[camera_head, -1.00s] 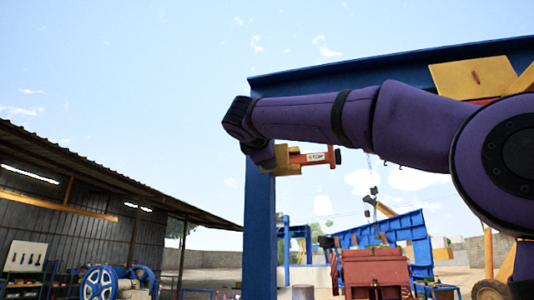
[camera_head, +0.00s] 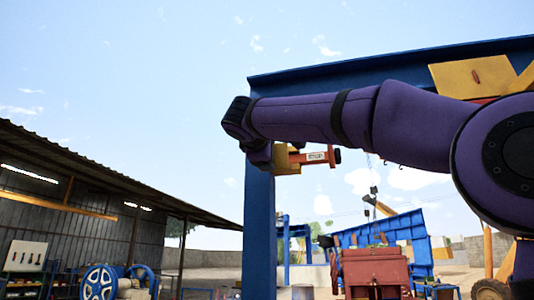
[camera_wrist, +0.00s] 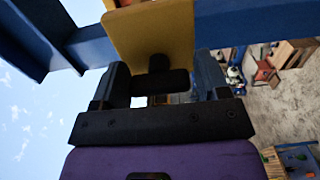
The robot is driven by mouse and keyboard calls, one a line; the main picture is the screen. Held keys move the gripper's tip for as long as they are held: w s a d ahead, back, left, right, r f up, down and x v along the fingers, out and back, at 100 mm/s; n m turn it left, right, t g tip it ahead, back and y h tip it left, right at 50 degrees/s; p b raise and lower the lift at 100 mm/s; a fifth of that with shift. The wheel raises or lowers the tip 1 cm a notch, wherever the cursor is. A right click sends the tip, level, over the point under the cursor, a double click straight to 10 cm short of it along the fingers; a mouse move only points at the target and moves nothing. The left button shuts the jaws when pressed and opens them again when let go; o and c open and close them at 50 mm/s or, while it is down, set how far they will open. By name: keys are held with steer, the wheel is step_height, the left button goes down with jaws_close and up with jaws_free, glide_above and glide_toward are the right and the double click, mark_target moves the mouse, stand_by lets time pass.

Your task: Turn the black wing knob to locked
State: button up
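The black wing knob (camera_wrist: 160,82) sits on a yellow plate (camera_wrist: 150,32) in the wrist view, with a short round stem behind its bar. My gripper (camera_wrist: 160,80) has one finger on each side of the knob, set wide apart. The left finger looks very close to the bar's end and a small gap shows at the right; contact is unclear. In the head view the yellow bracket (camera_head: 283,160) shows beside my wrist, on the blue post (camera_head: 259,225). My fingers and the wing knob cannot be made out there.
A red STOP unit (camera_head: 317,157) with a black end sticks out right of the bracket. A blue beam (camera_head: 390,72) runs above my arm. A shed (camera_head: 75,195) stands at left; a red box (camera_head: 375,268) and blue machinery (camera_head: 405,230) stand behind. Open ground lies beyond.

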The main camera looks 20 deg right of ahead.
steer(key=shift+o, duration=1.1)
steer(key=v, duration=1)
steer(key=shift+s+a, duration=0.2)
steer(key=shift+s, duration=0.15)
steer(key=s+d+f+m+g+y, duration=0.1)
steer(key=s+d+f+g+y, duration=0.15)
steer(key=f, duration=0.65)
steer(key=s+d+f+m+g+y, duration=0.1)
steer(key=s+d+f+g, duration=0.2)
steer(key=f, duration=0.7)
steer(key=s+d+f+m+g+y, duration=0.1)
steer(key=s+d+f+m+y, duration=0.1)
steer(key=d+f, duration=0.5)
steer(key=s+f+m+g+y, duration=0.1)
steer(key=s+f, duration=0.3)
steer(key=f, duration=0.4)
steer(key=s+f+m+g+y, duration=0.1)
steer(key=s+f+m+y, duration=0.1)
steer(key=f, duration=0.6)
steer(key=s+f+m+g+y, duration=0.1)
steer(key=s+f+m+y, duration=0.1)
steer(key=s+f, duration=0.5)
steer(key=shift+f+m, duration=0.5)
steer(key=shift+m, duration=0.3)
